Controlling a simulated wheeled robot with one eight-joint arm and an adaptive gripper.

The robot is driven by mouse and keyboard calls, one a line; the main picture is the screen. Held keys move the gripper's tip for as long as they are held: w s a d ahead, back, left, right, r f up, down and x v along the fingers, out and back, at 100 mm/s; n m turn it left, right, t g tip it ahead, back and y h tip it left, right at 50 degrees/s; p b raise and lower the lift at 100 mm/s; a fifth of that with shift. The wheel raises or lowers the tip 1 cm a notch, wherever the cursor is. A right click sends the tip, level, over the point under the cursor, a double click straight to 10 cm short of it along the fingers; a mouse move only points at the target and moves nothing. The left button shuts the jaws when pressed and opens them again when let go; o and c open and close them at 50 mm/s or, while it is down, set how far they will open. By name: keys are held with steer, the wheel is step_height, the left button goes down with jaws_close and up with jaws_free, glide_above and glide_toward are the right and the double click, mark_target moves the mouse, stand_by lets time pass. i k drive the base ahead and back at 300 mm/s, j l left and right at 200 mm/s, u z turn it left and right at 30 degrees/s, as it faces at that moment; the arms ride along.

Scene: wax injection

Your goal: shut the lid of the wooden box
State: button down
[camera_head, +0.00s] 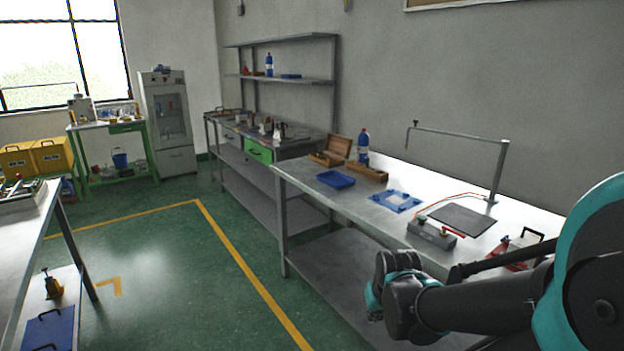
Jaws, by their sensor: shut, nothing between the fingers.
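The wooden box (327,158) stands at the far left end of the metal workbench. Its lid (340,146) is open and tilted up at the back. The inside of the box is too small to make out. My arm reaches in from the right, and its dark and teal end is low in front of the workbench. My gripper (375,314) is small and partly hidden there, shut and empty. It is well apart from the box, nearer to me and lower.
A blue-labelled bottle (363,146) and an open wooden tray (368,173) stand right of the box. A blue tray (336,179) lies in front. A metal stand (497,170) rises farther right. Green floor (180,270) left of the workbench is clear.

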mark_target(338, 146)
steer(key=i+j, duration=0.35)
steer(key=i, duration=0.15)
steer(key=i+j, duration=0.3)
steer(key=i, duration=0.2)
steer(key=i+j+z, duration=0.1)
steer(key=i+j, duration=0.25)
steer(key=i, duration=0.1)
